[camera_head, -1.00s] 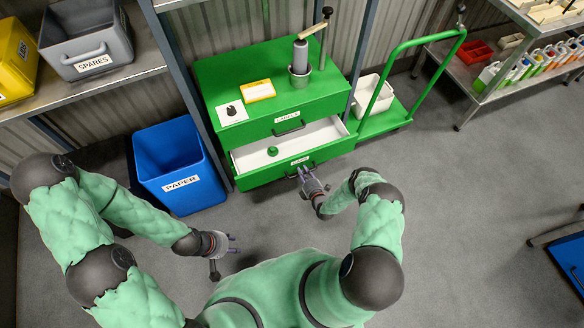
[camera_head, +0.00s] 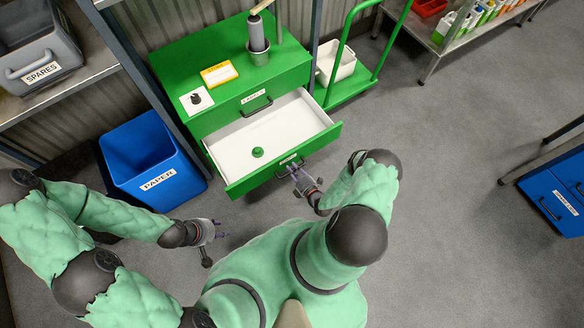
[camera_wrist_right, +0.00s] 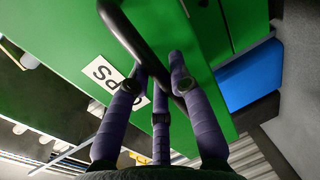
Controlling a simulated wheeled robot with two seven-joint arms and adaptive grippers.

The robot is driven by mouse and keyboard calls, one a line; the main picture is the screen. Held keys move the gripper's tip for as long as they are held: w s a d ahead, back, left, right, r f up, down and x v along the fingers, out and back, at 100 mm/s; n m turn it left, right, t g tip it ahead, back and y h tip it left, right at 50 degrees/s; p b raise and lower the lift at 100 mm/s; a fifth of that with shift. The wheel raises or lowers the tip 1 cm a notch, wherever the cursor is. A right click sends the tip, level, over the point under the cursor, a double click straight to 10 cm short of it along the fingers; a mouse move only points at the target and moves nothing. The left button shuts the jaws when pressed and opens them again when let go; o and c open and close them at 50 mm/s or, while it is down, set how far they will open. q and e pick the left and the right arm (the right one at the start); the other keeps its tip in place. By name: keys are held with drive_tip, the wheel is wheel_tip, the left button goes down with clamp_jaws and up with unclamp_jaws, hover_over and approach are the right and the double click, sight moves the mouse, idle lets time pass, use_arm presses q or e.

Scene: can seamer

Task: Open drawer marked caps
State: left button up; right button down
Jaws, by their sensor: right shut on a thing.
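The green drawer marked caps (camera_head: 230,188) is pulled out from the green cabinet (camera_head: 207,52) in the head view. A small green round thing (camera_head: 257,152) lies on its white floor. The drawer's dark handle (camera_wrist_right: 128,36) and its label (camera_wrist_right: 112,84), partly hidden by my fingers, show in the right wrist view. My right gripper (camera_head: 297,174) is at the drawer front, its purple fingers (camera_wrist_right: 165,75) shut around the handle. My left gripper (camera_head: 218,229) hangs over the floor left of the drawer, apart from it, with its fingers spread and nothing between them.
The blue paper bin (camera_head: 150,165) stands left of the cabinet. A closed upper drawer with its own handle (camera_head: 257,107) is above the open one. A green trolley (camera_head: 350,88) with a white box is to the right. The grey floor (camera_head: 420,240) at right is clear.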

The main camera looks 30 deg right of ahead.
drive_tip(key=c, duration=1.1)
unclamp_jaws()
drive_tip(key=v, duration=1.2)
